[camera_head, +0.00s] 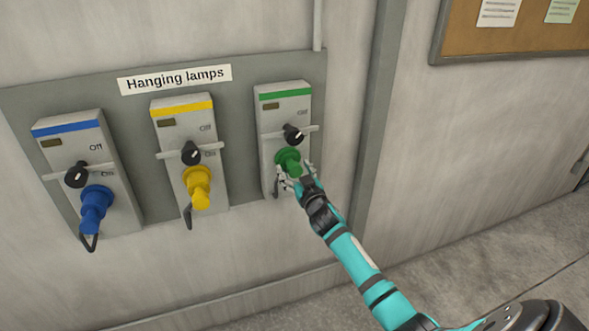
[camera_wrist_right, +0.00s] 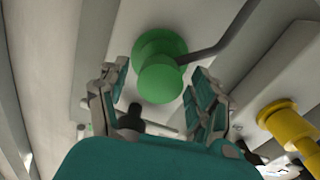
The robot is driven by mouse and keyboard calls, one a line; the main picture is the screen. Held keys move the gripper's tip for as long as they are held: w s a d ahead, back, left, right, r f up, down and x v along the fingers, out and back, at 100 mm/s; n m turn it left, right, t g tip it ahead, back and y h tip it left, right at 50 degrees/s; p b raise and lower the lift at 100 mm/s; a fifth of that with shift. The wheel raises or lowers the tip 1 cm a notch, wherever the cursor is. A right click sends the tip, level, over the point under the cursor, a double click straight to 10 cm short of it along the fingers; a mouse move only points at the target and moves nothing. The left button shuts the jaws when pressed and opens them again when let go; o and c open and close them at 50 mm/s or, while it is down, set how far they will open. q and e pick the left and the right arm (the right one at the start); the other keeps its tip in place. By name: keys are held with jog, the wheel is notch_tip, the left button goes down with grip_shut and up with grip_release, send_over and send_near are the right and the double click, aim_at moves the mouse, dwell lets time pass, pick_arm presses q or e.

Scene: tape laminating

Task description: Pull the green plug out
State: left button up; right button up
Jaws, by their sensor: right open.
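The green plug (camera_head: 289,161) sits in the lower part of the right-hand switch box (camera_head: 267,115), the one with a green stripe. My right gripper (camera_head: 297,180) is at the plug, coming from the lower right. In the right wrist view the green plug (camera_wrist_right: 160,72) shows between and just beyond the two spread fingers (camera_wrist_right: 160,95). The fingers look open, one on each side, and I cannot tell if either touches the plug. A black knob (camera_head: 293,134) sits above the plug. My left gripper is in neither view.
A blue plug (camera_head: 95,207) and a yellow plug (camera_head: 198,188) sit in the boxes to the left, on a grey panel (camera_head: 240,140) labelled "Hanging lamps". A dark cable or handle hangs beside each plug. The wall to the right is bare below a cork board (camera_head: 540,35).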

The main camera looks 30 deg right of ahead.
jog(key=shift+w, duration=0.3)
grip_shut()
dwell(0.3)
